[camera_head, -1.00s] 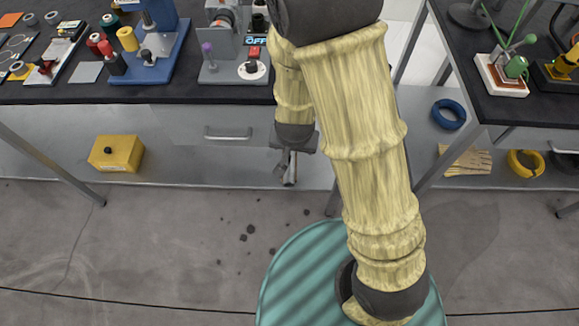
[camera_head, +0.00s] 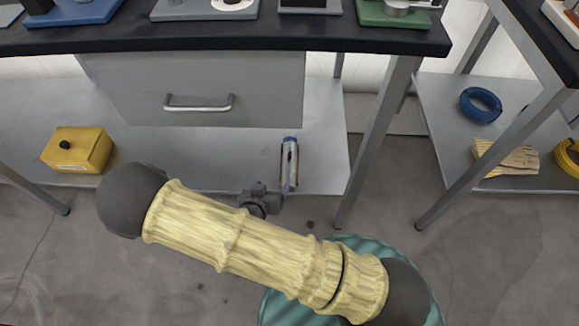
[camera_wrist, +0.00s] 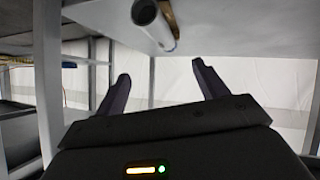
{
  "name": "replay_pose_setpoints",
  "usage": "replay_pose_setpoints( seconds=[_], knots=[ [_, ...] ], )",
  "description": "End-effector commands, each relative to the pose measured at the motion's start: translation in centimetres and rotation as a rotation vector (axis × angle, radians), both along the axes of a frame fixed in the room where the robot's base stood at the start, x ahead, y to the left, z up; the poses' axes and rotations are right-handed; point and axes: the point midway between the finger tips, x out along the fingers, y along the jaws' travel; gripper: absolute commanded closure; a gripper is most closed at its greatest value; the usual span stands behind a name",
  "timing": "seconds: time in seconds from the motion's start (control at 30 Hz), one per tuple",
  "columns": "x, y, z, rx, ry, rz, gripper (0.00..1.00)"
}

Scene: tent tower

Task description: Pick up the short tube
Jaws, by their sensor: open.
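A short grey-white tube (camera_head: 290,162) lies on the lower shelf under the drawer, its length running front to back. In the wrist view the tube's round, hollow open end (camera_wrist: 145,13) shows at the top, a little left of centre. A brown strip runs along its side. My gripper (camera_wrist: 160,71) is open and empty, with its two dark fingers spread below the tube in that picture. The tube is not between the fingers. In the head view my gripper (camera_head: 262,198) is at the shelf's front edge, left of the tube's near end, partly hidden by my arm.
The lower shelf (camera_head: 215,165) sits below a drawer with a handle (camera_head: 199,104). A yellow box (camera_head: 77,149) stands on its left. A table leg (camera_head: 375,145) rises right of the tube. Another shelf at right holds a blue ring (camera_head: 481,105) and gloves (camera_head: 507,157).

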Motion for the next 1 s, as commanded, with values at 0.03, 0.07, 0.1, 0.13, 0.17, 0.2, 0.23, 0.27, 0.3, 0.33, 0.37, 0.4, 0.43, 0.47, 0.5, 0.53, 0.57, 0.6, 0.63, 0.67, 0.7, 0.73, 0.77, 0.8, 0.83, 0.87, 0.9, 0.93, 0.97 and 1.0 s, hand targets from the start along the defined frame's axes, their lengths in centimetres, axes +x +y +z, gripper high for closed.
replay_pose_setpoints(
  seconds=[0.03,0.07,0.1,0.13,0.17,0.2,0.23,0.27,0.3,0.33,0.37,0.4,0.43,0.47,0.5,0.53,0.57,0.6,0.63,0.67,0.7,0.73,0.77,0.8,0.83,0.87,0.9,0.93,0.97,1.0],
  knots=[
    [-0.2,0.2,-2.0,-0.017,-0.031,0.014,0.28],
    [-0.3,0.3,-2.3,-0.023,-0.048,0.020,0.28],
    [-0.4,0.3,-2.6,-0.030,-0.066,0.024,0.28],
    [-0.4,0.4,-2.7,-0.033,-0.077,0.028,0.28],
    [-0.4,0.4,-2.7,-0.035,-0.085,0.030,0.28],
    [-0.4,0.5,-2.7,-0.036,-0.093,0.032,0.28],
    [-0.4,0.5,-2.7,-0.038,-0.096,0.032,0.28],
    [-0.4,0.5,-2.6,-0.038,-0.098,0.033,0.28],
    [-0.4,0.5,-2.5,-0.038,-0.098,0.033,0.28],
    [-0.4,0.5,-2.5,-0.038,-0.097,0.032,0.28],
    [-0.4,0.5,-2.5,-0.038,-0.097,0.032,0.28],
    [-0.4,0.5,-2.5,-0.038,-0.096,0.032,0.28],
    [-0.4,0.5,-2.5,-0.038,-0.096,0.032,0.28],
    [-0.4,0.4,-2.5,-0.038,-0.096,0.032,0.28],
    [-0.4,0.4,-2.5,-0.037,-0.095,0.032,0.28],
    [-0.4,0.4,-2.5,-0.037,-0.095,0.032,0.28],
    [-0.3,0.4,-2.6,-0.038,-0.095,0.031,0.28],
    [0.0,0.3,-2.8,-0.038,-0.095,0.031,0.28],
    [0.2,0.2,-3.0,-0.038,-0.095,0.031,0.28],
    [0.5,0.1,-3.2,-0.038,-0.095,0.030,0.28],
    [0.9,-0.1,-3.5,-0.038,-0.096,0.029,0.28],
    [1.3,-0.2,-3.7,-0.039,-0.095,0.030,0.28],
    [1.7,-0.3,-4.0,-0.039,-0.095,0.029,0.28],
    [2.3,-0.6,-4.4,-0.039,-0.096,0.028,0.28],
    [2.8,-0.7,-4.6,-0.039,-0.096,0.028,0.28],
    [3.2,-0.8,-4.9,-0.038,-0.095,0.029,0.28],
    [3.8,-1.1,-5.2,-0.038,-0.095,0.027,0.28],
    [4.3,-1.2,-5.4,-0.037,-0.095,0.028,0.28],
    [4.8,-1.3,-5.7,-0.037,-0.095,0.028,0.28],
    [5.4,-1.5,-6.0,-0.037,-0.095,0.029,0.28]
  ],
)
